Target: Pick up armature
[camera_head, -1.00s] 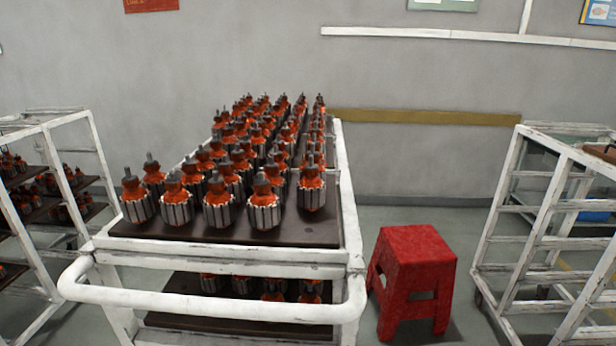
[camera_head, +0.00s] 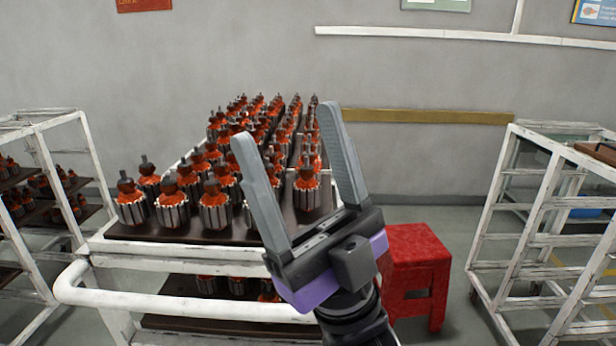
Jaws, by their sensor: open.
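Many armatures stand upright in rows on the dark top shelf of a white cart (camera_head: 185,262). Each has a ribbed steel core, orange-red windings and a dark shaft pointing up. One front armature (camera_head: 215,205) stands left of my gripper. Another armature (camera_head: 306,188) shows between my fingers, beyond them. My gripper (camera_head: 285,125) is open and empty, its two grey fingers pointing up and away over the cart's front right part. It hides some front armatures. I cannot tell how far the fingers are from the armatures.
The cart's white handle bar (camera_head: 170,302) runs across the near side. A red stool (camera_head: 420,262) stands on the floor right of the cart. White racks stand at left (camera_head: 88,150) and right (camera_head: 500,215). A grey wall is behind.

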